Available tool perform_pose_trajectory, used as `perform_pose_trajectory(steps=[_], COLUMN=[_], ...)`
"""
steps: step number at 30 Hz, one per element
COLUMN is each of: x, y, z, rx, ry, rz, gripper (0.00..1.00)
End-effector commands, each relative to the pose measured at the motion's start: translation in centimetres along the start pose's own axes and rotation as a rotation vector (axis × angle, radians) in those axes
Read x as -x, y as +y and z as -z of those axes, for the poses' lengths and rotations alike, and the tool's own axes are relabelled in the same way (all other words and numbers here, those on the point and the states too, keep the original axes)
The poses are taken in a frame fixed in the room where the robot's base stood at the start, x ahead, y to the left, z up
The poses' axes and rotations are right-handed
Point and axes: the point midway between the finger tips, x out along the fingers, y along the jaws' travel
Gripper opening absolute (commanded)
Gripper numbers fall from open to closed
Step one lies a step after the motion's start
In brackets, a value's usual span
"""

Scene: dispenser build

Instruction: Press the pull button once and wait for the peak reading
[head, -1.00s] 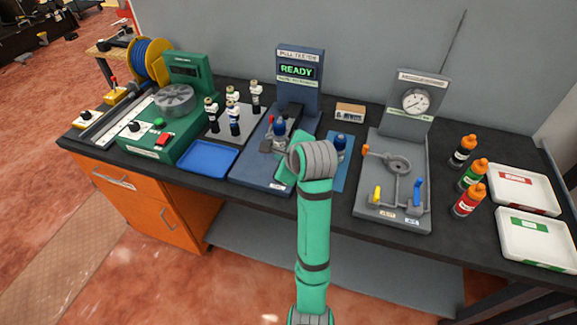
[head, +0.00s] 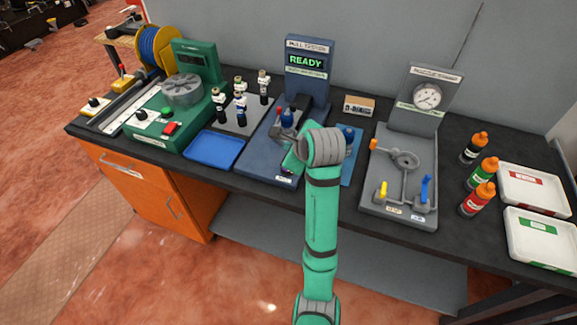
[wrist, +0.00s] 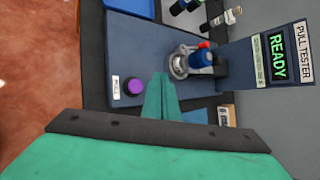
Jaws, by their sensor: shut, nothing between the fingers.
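The pull tester (head: 256,160) is a blue bench unit with an upright panel whose screen (head: 306,61) reads READY in green. The screen also reads READY in the wrist view (wrist: 278,66). A blue-bodied part (wrist: 200,58) sits in the tester's grey clamp (wrist: 179,66).
A blue tray (head: 214,150) and a rack with several black fittings (head: 241,108) stand left of the tester. A blue mat (head: 350,172) and a grey gauge fixture (head: 375,195) are to the right. Bottles (head: 482,173) and white trays (head: 540,240) stand farther right.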

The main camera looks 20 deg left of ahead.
Motion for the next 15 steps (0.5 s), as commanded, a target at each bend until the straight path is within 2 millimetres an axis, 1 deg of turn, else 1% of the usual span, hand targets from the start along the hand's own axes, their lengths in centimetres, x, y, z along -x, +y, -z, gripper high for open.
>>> perform_pose_trajectory(steps=[3, 7, 15], x=[-1.1, -2.2, -3.5], y=[0.9, 1.7, 2.5], z=[0.8, 1.6, 2.8], rx=[-0.001, -0.002, -0.002], ry=[0.001, 0.001, 0.001], rz=[-0.003, -0.002, 0.002], gripper=[0.00, 0.00, 0.00])
